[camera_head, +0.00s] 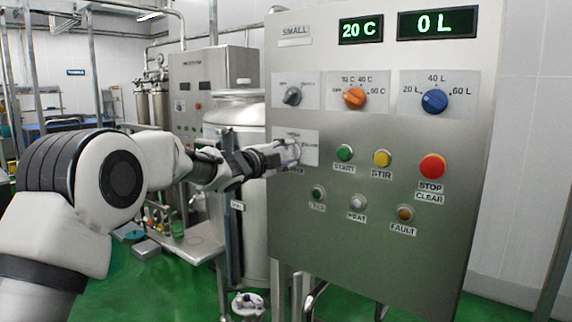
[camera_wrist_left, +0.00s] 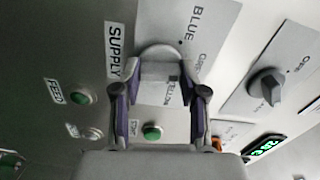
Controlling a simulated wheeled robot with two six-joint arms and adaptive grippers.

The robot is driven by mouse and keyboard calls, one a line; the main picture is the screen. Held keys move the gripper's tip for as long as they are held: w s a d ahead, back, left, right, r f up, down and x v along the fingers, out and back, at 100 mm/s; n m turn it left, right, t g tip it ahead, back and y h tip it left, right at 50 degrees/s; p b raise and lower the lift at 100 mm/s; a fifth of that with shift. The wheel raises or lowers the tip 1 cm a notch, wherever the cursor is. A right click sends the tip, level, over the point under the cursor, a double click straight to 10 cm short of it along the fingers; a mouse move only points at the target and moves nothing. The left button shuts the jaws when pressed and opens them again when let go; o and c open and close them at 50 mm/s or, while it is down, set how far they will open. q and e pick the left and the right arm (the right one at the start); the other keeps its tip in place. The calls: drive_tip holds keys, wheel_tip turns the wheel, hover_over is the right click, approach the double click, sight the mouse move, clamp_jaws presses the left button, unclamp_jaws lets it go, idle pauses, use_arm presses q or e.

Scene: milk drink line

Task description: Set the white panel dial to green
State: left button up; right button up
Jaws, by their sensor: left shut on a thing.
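The white dial (camera_wrist_left: 160,68) is on a white plate of the steel control panel (camera_head: 385,215), at the panel's left side. In the left wrist view, BLUE and YELLOW print shows beside it, and a SUPPLY label (camera_wrist_left: 116,50) is at the plate's edge. A small dark mark shows on the knob near YELLOW. My right gripper is not in view.
A grey dial (camera_head: 292,96) is just above the plate, with an orange dial (camera_head: 354,97) and a blue dial (camera_head: 434,101) to its right. The green START button (camera_head: 345,153) is close by the gripper. A yellow button (camera_head: 382,158) and a red button (camera_head: 432,166) are farther right.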

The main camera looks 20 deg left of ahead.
use_arm(q)
drive_tip(key=shift+m+b, duration=0.5)
drive_tip(key=shift+m, duration=0.3)
drive_tip(key=o, duration=1.1)
drive_tip(key=shift+o, duration=0.2)
drive_tip(key=v, duration=1.2)
drive_tip(key=shift+w+d, duration=0.1)
